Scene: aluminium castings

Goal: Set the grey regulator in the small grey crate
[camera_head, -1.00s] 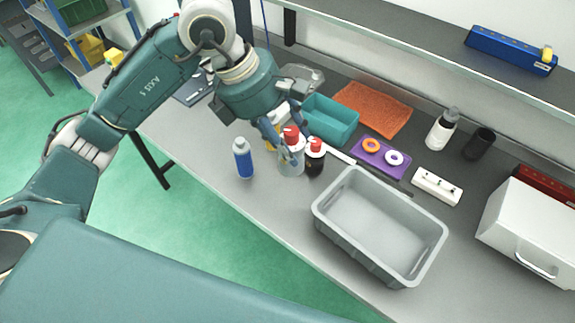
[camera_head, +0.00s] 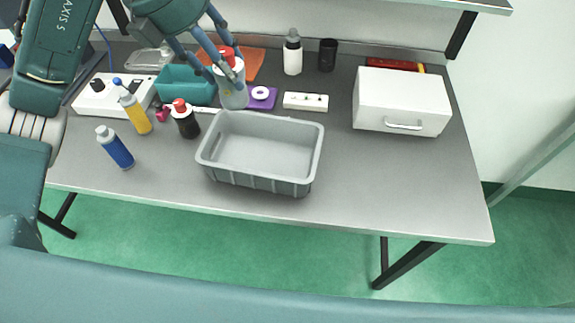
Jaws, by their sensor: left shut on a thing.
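The grey regulator (camera_head: 233,92), a grey cylinder with a red top, is held upright in the head view. My left gripper (camera_head: 227,60) is shut on it near its top, and the fingers partly cover the red cap. The regulator appears raised off the table, just behind the back left corner of the small grey crate (camera_head: 255,185) in the picture. The crate stands on the table and looks empty. My right gripper is not in view.
Left of the crate stand a dark red-capped bottle (camera_head: 186,121), a yellow bottle (camera_head: 135,113) and a blue bottle (camera_head: 115,148). Behind are a teal bin (camera_head: 184,88) and a white power strip (camera_head: 305,102). A white box (camera_head: 402,100) stands right; the table's front right is clear.

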